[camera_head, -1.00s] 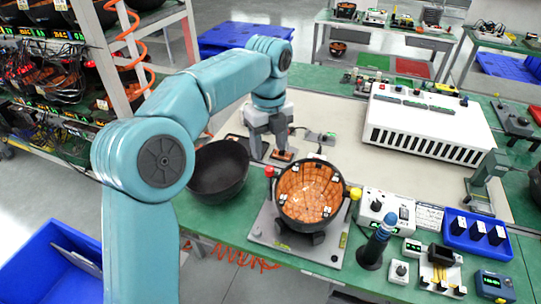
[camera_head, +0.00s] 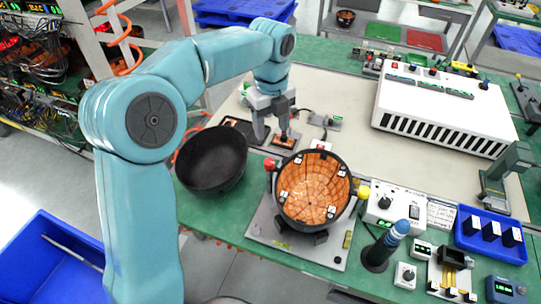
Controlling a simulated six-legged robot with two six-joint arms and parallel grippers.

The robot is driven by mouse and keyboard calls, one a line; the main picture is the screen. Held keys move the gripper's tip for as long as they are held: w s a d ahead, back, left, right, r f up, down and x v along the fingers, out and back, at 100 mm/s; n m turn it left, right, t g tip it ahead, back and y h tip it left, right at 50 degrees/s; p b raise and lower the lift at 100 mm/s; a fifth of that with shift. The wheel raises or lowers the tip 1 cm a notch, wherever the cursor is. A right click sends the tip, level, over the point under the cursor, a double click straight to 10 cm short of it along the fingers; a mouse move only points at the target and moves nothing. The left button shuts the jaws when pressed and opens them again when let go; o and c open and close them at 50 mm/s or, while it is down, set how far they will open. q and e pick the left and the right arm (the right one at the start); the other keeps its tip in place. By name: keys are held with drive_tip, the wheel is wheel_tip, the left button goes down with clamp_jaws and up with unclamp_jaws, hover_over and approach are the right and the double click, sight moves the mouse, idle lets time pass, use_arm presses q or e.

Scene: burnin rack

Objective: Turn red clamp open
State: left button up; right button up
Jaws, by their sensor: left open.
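The red clamp knob (camera_head: 269,163) sits at the left rim of a round fixture holding an orange-tiled bowl (camera_head: 312,190). A yellow knob (camera_head: 363,192) is on the opposite side of the rim. My left gripper (camera_head: 273,139) points down with its fingers apart, a little behind the red knob and not touching it. One finger is close to a small orange board (camera_head: 285,143) on the mat; I cannot tell whether they touch. The left gripper holds nothing that I can see. My right gripper is not in view.
An empty black bowl (camera_head: 212,160) stands left of the fixture. A white slotted box (camera_head: 440,108) is at the back right. A blue-topped post (camera_head: 384,246), a control box (camera_head: 388,208) and a blue tray (camera_head: 490,236) crowd the right front. The beige mat's middle is clear.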

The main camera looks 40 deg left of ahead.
sight(269, 162)
use_arm(q)
wheel_tip(269, 162, down, 11)
drive_tip(key=shift+s+a+r+p, duration=0.1)
drive_tip(key=shift+s+p, duration=0.05)
drive_tip(key=shift+p, duration=0.15)
drive_tip(key=shift+s+a+f, duration=0.1)
drive_tip(key=shift+s+f, duration=0.05)
drive_tip(key=shift+f, duration=0.5)
drive_tip(key=c, duration=1.1)
